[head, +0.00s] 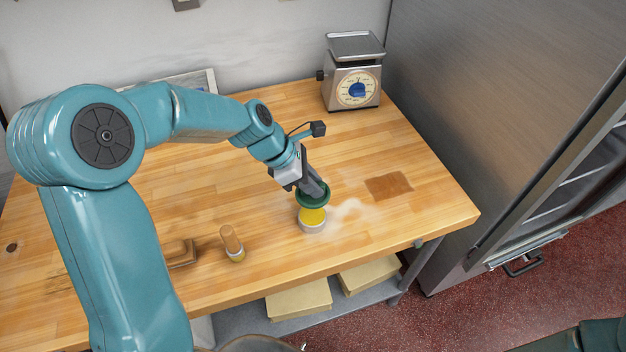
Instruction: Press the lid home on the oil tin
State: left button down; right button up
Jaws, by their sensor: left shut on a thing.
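The oil tin (312,226) stands on the wooden worktop, near its front edge. It is a small round tin, yellow above and pale grey below. The green lid (313,200) is right above it and hides its top. My left gripper (314,190) points down and is shut on the lid. I cannot tell whether the lid touches the tin all round or sits level on it. My right gripper is not in view.
A wooden-handled tool (230,240) and a wooden block (181,253) lie left of the tin. Pale powder (346,208) and a brown square (388,186) are to its right. A dial scale (354,80) stands at the back, beside a steel cabinet (480,100).

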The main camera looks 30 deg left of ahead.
pick_arm(q)
notch_tip(320, 180, down, 7)
jog(key=b, duration=0.4)
jog(key=shift+s+r, duration=0.1)
jog(key=shift+r, duration=0.1)
jog(key=shift+a+f, duration=0.1)
dwell(0.8)
jog(key=shift+p, duration=0.35)
jog(key=shift+f+b, duration=0.3)
jog(key=shift+f, duration=0.2)
dwell(0.6)
jog(key=shift+f, duration=0.1)
dwell(0.5)
